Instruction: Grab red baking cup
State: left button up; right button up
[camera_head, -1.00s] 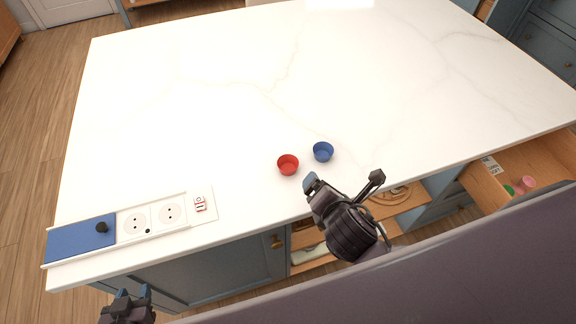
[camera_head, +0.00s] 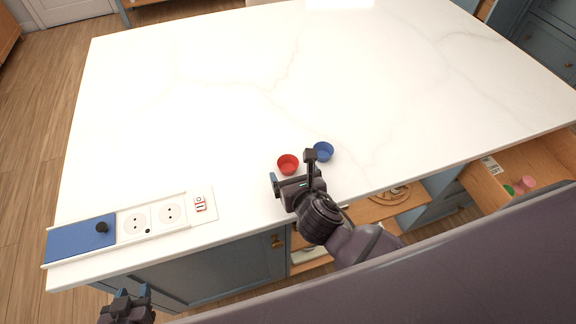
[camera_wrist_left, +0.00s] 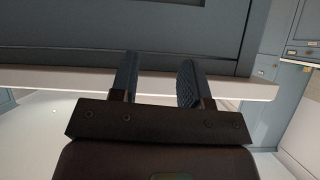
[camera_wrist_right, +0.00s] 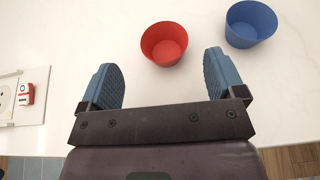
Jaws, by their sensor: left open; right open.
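The red baking cup (camera_head: 288,164) stands upright on the white countertop near its front edge. My left gripper (camera_head: 131,294) is open and empty, low at the bottom left off the counter's front edge. The left wrist view shows its fingers (camera_wrist_left: 157,80) against a blue cabinet front.
A blue cup (camera_head: 323,151) stands just right of the red one, partly behind my right gripper. A socket panel (camera_head: 153,216) with a blue cover lies at the counter's front left. An open drawer (camera_head: 545,182) juts out at the right. The counter behind the cups is clear.

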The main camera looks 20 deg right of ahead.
aim_at(286, 159)
jog(key=shift+x, duration=2.6)
jog(key=shift+d, duration=0.2)
jog(key=shift+c, duration=0.3)
jog(key=c, duration=0.9)
